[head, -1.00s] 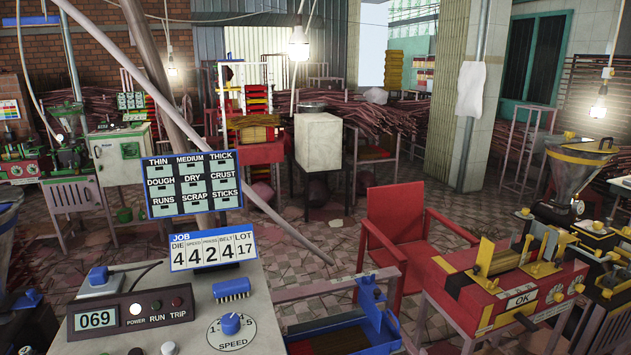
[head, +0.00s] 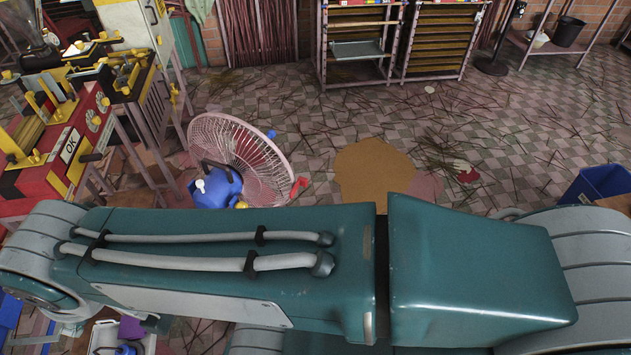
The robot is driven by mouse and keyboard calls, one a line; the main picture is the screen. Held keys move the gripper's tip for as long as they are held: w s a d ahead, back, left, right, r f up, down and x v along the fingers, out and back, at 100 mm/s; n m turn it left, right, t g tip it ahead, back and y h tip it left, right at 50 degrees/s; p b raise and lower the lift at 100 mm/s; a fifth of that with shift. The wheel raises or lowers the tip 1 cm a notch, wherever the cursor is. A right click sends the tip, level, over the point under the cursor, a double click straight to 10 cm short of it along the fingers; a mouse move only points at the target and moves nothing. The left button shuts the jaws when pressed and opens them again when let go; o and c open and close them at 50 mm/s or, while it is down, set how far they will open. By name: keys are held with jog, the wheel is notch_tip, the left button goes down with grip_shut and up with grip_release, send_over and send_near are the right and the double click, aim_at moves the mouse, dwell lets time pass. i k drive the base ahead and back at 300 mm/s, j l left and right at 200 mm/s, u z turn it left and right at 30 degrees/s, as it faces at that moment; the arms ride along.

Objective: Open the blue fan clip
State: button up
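A floor fan with a round pale wire cage (head: 240,155) stands on the tiled floor left of centre in the head view. Its blue motor housing (head: 215,188) is at the cage's lower left. A small blue piece (head: 271,134) sits on the cage's upper right rim and looks like the blue fan clip. A red piece (head: 299,187) sits on the rim lower down. My arm crosses the lower part of the view in front of the fan's base. My gripper is outside the view.
A red and yellow extruder (head: 60,150) stands at the left. Racks (head: 450,40) stand at the back. A blue bin (head: 597,184) is at the right edge. A tan patch (head: 372,172) lies on the floor, which has scattered sticks and open room beyond it.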

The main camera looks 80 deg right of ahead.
aim_at(302, 180)
jog(key=k+l+u, duration=0.15)
jog(key=k+l, duration=0.25)
jog(key=k+l+u, duration=0.1)
jog(key=k+l, duration=0.25)
jog(key=k, duration=0.3)
jog(key=k+l, duration=0.1)
jog(key=l, duration=0.3)
jog(key=k+l+u, duration=0.1)
jog(key=l, duration=0.35)
jog(key=k+l, duration=0.15)
jog(key=l, duration=0.25)
jog(key=k+l+u, duration=0.1)
jog(key=l, duration=0.3)
jog(key=k+l, duration=0.15)
jog(key=l, duration=0.25)
jog(key=k+l+u, duration=0.15)
jog(key=l, duration=0.25)
